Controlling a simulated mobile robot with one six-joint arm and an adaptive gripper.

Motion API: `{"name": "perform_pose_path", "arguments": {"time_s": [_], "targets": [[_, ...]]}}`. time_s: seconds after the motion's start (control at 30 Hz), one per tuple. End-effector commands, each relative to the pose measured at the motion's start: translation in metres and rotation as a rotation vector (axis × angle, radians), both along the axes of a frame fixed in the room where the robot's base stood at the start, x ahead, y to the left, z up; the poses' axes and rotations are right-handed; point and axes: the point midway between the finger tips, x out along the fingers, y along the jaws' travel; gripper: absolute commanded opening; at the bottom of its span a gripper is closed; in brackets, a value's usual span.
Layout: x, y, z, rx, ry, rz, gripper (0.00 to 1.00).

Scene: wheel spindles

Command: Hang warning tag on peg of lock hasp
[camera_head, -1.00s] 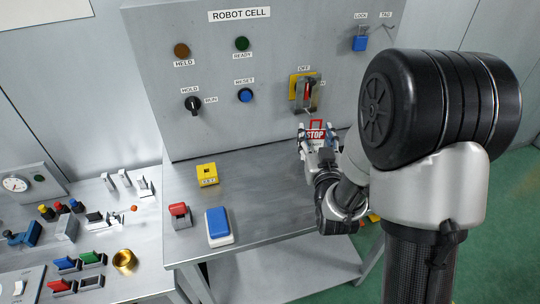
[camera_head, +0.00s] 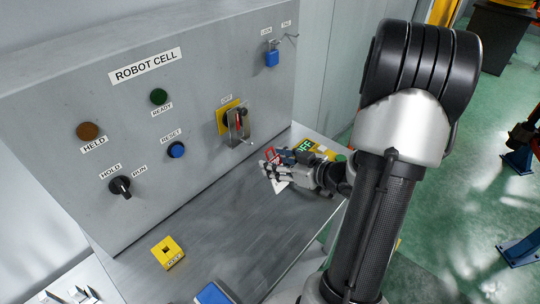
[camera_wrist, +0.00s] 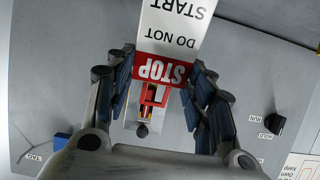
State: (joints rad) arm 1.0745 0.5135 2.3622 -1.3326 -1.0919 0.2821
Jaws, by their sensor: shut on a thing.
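My gripper (camera_head: 270,174) is shut on the warning tag (camera_wrist: 170,35), in front of the panel and below right of the lock hasp. The wrist view shows the tag's white "DO NOT START" face and red STOP band between the fingers (camera_wrist: 162,62). The tag's red loop (camera_head: 271,155) sticks up from the fingers, apart from the hasp in the head view. The metal lock hasp (camera_head: 240,125) sits on the yellow switch plate labelled OFF. A thin peg (camera_head: 249,143) sticks out at its lower end. In the wrist view the loop overlaps the switch area, so contact there is unclear.
A blue padlock (camera_head: 271,58) hangs at upper right beside the TAG hook (camera_head: 291,37). A black selector knob (camera_head: 120,187) and blue reset button (camera_head: 176,150) are on the panel.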

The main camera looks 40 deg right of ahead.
Motion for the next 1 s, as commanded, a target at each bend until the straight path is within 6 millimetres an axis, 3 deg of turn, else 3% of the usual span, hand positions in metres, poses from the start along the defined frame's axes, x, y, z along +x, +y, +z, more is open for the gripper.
{"name": "perform_pose_path", "arguments": {"time_s": [1.0], "targets": [[0.054, 0.008, -0.006, -0.002, 0.001, 0.003, 0.33]]}}
